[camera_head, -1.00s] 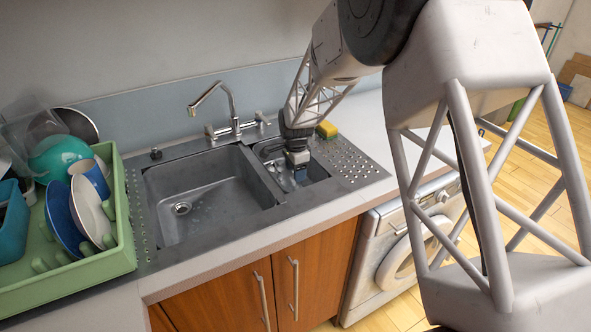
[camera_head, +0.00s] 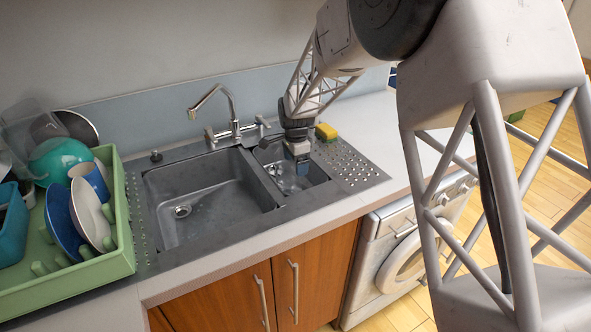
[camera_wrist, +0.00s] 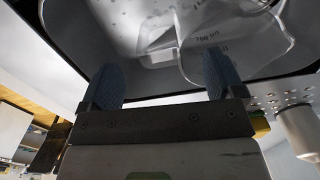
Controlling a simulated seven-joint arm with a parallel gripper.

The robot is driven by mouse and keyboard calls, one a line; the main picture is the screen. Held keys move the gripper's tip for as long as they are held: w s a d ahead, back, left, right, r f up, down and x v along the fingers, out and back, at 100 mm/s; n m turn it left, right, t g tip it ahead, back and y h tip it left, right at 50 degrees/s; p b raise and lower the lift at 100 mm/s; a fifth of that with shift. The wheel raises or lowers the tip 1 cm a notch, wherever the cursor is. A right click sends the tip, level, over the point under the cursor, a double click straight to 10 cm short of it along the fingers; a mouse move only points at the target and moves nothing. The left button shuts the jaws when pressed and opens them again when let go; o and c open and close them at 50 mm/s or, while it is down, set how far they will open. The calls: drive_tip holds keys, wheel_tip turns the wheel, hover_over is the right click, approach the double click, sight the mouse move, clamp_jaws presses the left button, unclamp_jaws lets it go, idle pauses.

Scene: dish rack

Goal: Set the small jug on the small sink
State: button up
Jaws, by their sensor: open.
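The small sink (camera_head: 318,176) is the narrow steel basin right of the large one. A clear jug (camera_wrist: 240,42) with printed measuring marks lies inside the small sink in the wrist view; in the head view it is a faint glassy shape (camera_head: 284,180) there. Its exact tilt is hard to tell. My gripper (camera_head: 303,168) hangs over the small sink, its blue fingers apart. In the wrist view my gripper (camera_wrist: 163,68) is open with nothing clasped between the fingers, and the jug is beyond the fingertips.
A tap (camera_head: 232,112) stands behind the sinks. A green dish rack (camera_head: 122,235) with plates, a mug and bowls stands at left. The large sink (camera_head: 205,205) is empty.

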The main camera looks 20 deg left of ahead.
drive_tip(key=shift+r, duration=1.65)
clamp_jaws()
drive_tip(key=shift+r, duration=0.15)
idle(0.5)
wheel_tip(320, 180, up, 12)
idle(2.0)
drive_tip(key=shift+s+d, duration=0.1)
drive_tip(key=shift+d, duration=0.1)
